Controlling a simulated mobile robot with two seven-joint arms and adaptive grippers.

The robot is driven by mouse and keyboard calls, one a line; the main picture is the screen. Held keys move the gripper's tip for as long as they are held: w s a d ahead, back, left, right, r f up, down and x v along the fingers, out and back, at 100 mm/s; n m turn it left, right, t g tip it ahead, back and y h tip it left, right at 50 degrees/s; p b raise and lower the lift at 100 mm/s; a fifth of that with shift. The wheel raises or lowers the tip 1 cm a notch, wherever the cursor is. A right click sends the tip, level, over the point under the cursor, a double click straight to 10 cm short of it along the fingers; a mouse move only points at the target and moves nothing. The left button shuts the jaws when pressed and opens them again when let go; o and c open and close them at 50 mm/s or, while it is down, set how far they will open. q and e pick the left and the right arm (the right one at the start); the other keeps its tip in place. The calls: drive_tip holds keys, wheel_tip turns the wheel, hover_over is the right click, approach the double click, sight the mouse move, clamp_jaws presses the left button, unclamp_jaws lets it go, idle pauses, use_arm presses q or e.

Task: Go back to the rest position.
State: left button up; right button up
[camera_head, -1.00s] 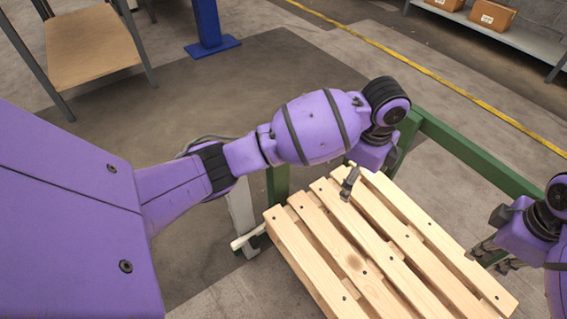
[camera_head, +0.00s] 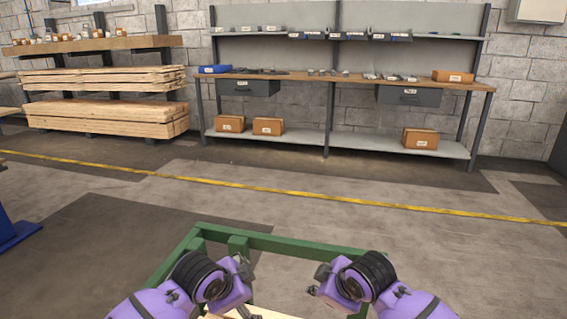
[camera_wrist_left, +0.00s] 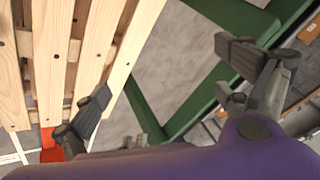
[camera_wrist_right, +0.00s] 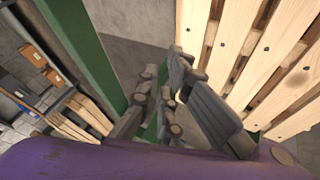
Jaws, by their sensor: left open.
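In the head view both purple arms come in from the bottom edge, with the grippers side by side near the middle. My left gripper (camera_head: 246,290) also shows in the left wrist view (camera_wrist_left: 164,70), its dark fingers wide apart with nothing between them. My right gripper (camera_head: 313,288) is partly hidden by its own wrist. In the right wrist view (camera_wrist_right: 166,78) its fingers are close together, and no held object shows. The slatted wooden pallet (camera_wrist_right: 270,60) lies beside the grippers, with slats also in the left wrist view (camera_wrist_left: 52,60).
A green frame (camera_head: 290,246) stands around the pallet, close to both wrists. Beyond it is open floor with a yellow line (camera_head: 270,191). A workbench (camera_head: 340,80) with boxes and a rack of stacked timber (camera_head: 105,115) stand along the back wall.

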use_arm(q)
drive_tip(key=s+a+r+n+p, duration=0.3)
drive_tip(key=s+p, duration=0.9)
drive_tip(key=s, duration=0.5)
drive_tip(key=s+a+r+n+t+y+p, duration=0.1)
drive_tip(key=s+a+r+n+p, duration=0.2)
drive_tip(key=s+r+n+p, duration=0.2)
drive_tip(key=s+a+r+n+t+y+p, duration=0.1)
drive_tip(key=s+a+r+n+p, duration=0.3)
drive_tip(key=s+r+p, duration=0.5)
drive_tip(key=s+p, duration=1)
drive_tip(key=s, duration=1)
drive_tip(key=shift+s+r+n+p, duration=0.15)
drive_tip(key=shift+s+n+p, duration=0.05)
drive_tip(key=shift+n+p, duration=0.2)
use_arm(e)
drive_tip(key=s+d+r+m, duration=0.3)
drive_tip(key=s+r+m, duration=0.1)
drive_tip(key=s, duration=1.3)
drive_tip(key=s+d+r+m+t+h, duration=0.1)
drive_tip(key=s+d+r+m, duration=0.2)
drive_tip(key=s, duration=1.4)
drive_tip(key=s+d+r+m+t+h, duration=0.1)
drive_tip(key=s+d+r+m, duration=0.3)
drive_tip(key=s+r, duration=0.6)
drive_tip(key=s+m, duration=0.1)
drive_tip(key=s, duration=0.6)
drive_tip(key=shift+s+m, duration=0.25)
drive_tip(key=shift+m, duration=0.05)
